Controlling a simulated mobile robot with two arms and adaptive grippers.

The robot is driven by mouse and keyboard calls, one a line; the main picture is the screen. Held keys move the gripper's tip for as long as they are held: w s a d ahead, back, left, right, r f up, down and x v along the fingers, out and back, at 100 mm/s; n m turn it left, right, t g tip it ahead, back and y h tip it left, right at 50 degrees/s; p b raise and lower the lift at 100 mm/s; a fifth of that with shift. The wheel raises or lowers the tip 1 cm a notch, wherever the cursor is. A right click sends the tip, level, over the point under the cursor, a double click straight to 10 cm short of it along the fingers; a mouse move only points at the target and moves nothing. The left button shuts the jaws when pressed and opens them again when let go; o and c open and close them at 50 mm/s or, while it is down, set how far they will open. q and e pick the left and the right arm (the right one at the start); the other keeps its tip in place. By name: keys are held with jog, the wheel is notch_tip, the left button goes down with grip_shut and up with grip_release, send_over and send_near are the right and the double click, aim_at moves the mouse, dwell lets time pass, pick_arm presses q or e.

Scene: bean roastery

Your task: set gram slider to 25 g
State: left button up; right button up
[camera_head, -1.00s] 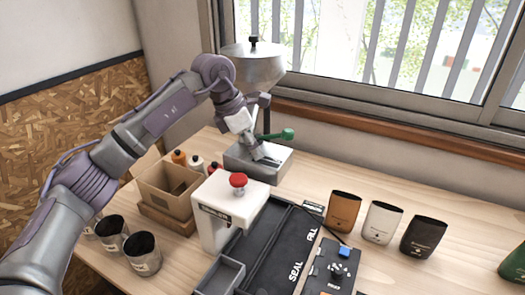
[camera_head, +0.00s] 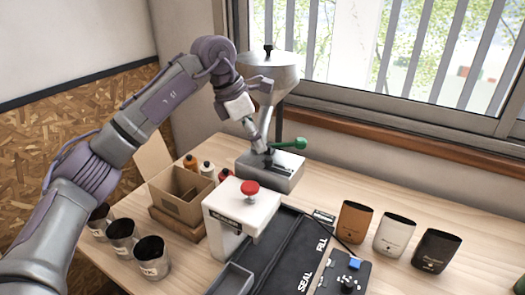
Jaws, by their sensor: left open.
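A grey metal dispenser with a conical hopper (camera_head: 270,72) stands at the back of the table. A lever with a green knob (camera_head: 290,144) sticks out to its right. Its grey base (camera_head: 284,182) has a dark slotted part on top, where the gram slider seems to be; its marks are too small to read. My left gripper (camera_head: 263,147) is open, pointing down just above the left part of that base, in front of the hopper's stem. I cannot tell whether a fingertip touches the slider. My right gripper is not in view.
A white sealer with a red button (camera_head: 250,188) stands in front of the dispenser. A cardboard box (camera_head: 181,198), small bottles (camera_head: 207,170) and metal cups (camera_head: 152,262) are to the left. Orange (camera_head: 354,222), white (camera_head: 394,236) and black (camera_head: 436,250) bags stand to the right.

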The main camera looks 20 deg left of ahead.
pick_arm(q)
jog(key=v, duration=0.6)
jog(key=shift+r, duration=0.3)
jog(key=shift+a, duration=0.15)
